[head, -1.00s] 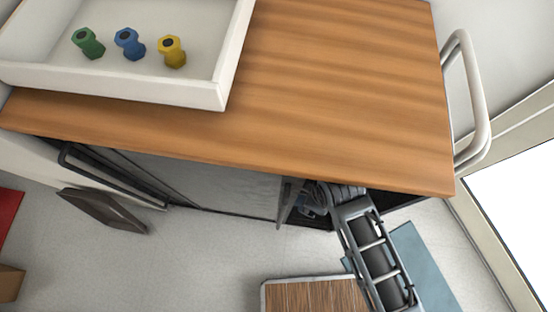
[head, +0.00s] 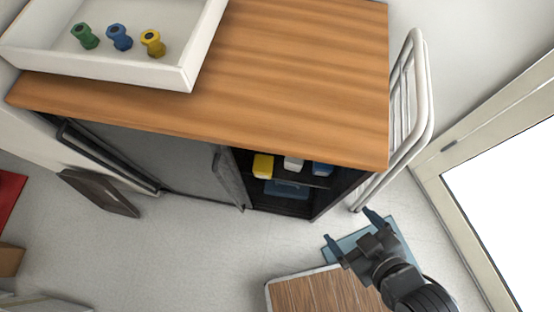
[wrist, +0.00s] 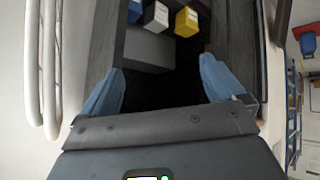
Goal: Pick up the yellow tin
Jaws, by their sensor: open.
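The yellow tin (head: 263,166) stands on the upper shelf inside the open cabinet under the wooden top, at the left end of a row. In the wrist view the yellow tin (wrist: 187,21) is near the top, beyond my fingers and right of a white tin. My gripper (head: 350,228) is open and empty, in front of and below the cabinet, to the right of the tin and apart from it. The wrist view shows its two blue fingers (wrist: 160,88) spread wide, facing the cabinet opening.
A white tin (head: 293,164) and a blue tin (head: 322,169) stand right of the yellow one. A blue item (head: 287,189) lies lower in the cabinet. The cabinet door (head: 229,178) stands open at the left. A white rail (head: 415,100) is at the cabinet's right end.

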